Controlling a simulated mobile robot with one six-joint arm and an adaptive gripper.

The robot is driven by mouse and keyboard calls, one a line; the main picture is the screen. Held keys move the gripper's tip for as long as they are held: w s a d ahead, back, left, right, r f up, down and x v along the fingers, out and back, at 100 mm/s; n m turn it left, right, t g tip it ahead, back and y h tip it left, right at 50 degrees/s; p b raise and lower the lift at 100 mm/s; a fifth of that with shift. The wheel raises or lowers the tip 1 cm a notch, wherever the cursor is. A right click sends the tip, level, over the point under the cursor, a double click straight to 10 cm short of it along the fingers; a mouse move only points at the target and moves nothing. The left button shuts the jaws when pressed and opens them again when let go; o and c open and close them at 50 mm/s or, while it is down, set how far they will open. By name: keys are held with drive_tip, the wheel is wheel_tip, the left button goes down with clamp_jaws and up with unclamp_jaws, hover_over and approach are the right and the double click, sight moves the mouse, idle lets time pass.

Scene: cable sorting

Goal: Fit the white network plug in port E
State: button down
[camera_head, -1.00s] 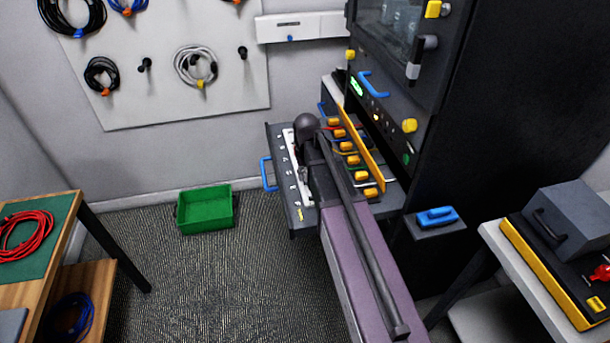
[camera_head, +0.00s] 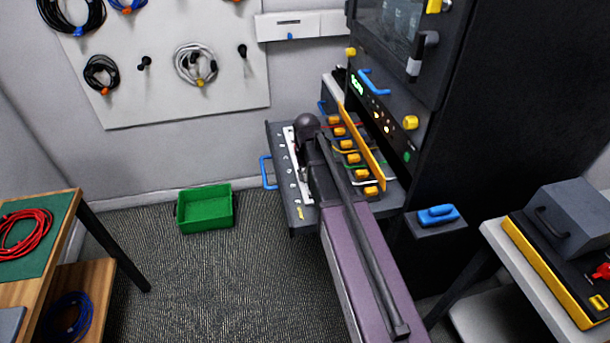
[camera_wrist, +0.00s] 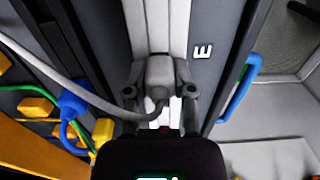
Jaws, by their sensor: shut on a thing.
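The white network plug (camera_wrist: 160,70), looking light grey, sits between the two fingers of my gripper (camera_wrist: 160,90) in the wrist view. My gripper is shut on it. Its cable (camera_wrist: 60,77) runs off to the upper left. The plug is over a pale port strip (camera_wrist: 158,20), with the letter E (camera_wrist: 203,52) printed just to its right. The port opening is hidden, so I cannot tell whether the plug is in it. In the head view the port strip (camera_head: 291,160) shows beside my arm, which hides the gripper and plug.
A blue plug (camera_wrist: 73,98) and several yellow clips (camera_wrist: 36,106) with cables lie left in the wrist view. A blue handle (camera_wrist: 240,85) is right. In the head view, an orange-yellow rail (camera_head: 362,145) stands right of my arm, and a green bin (camera_head: 205,209) is on the floor.

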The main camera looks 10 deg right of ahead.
drive_tip(key=shift+c, duration=1.9)
unclamp_jaws()
drive_tip(key=o, duration=0.4)
drive_tip(key=shift+r, duration=0.1)
drive_tip(key=shift+r+p, duration=3.45)
drive_tip(key=shift+p, duration=0.1)
drive_tip(key=s, duration=1.6)
drive_tip(key=shift+a+r, duration=0.1)
drive_tip(key=shift+a, duration=0.15)
